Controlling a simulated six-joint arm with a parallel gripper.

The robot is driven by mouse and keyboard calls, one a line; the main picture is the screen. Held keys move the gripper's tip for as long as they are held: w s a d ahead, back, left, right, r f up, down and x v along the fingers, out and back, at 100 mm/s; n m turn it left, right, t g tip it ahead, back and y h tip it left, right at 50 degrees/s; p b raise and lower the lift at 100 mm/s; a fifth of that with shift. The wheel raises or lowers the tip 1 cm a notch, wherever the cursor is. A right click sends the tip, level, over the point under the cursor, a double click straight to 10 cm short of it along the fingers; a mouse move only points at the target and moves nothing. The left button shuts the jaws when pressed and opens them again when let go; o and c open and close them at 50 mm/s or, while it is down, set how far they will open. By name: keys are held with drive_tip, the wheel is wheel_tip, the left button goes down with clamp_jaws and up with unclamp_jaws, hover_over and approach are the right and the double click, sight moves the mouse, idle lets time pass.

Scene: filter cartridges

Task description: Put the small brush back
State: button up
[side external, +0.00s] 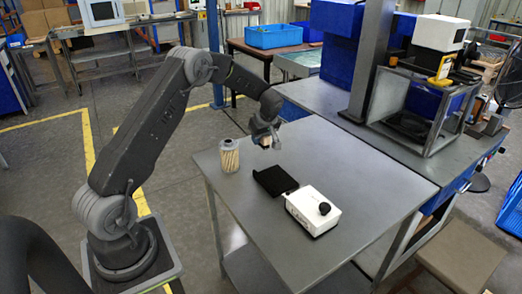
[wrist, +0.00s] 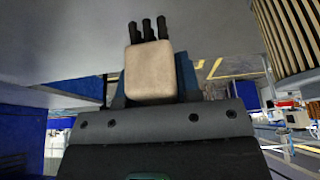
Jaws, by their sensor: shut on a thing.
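My gripper (side external: 265,136) hangs above the back of the grey table, between the cartridge and the black holder. It is shut on the small brush, whose beige block (wrist: 150,70) fills the space between the fingers in the wrist view. Several dark stubs stick out past the block's far end. In the side view the brush (side external: 266,143) is a small pale patch under the gripper, partly hidden by the fingers. It appears clear of the table.
A pleated filter cartridge (side external: 229,157) stands upright left of my gripper; its ribs show in the wrist view (wrist: 289,35). A flat black tray or mat (side external: 274,181) and a white box with a black knob (side external: 313,208) are on the table (side external: 262,236). The table's front is clear.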

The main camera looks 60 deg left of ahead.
sight(261, 155)
drive_tip(key=shift+f, duration=2.35)
drive_tip(key=shift+f, duration=0.1)
drive_tip(key=o, duration=0.9)
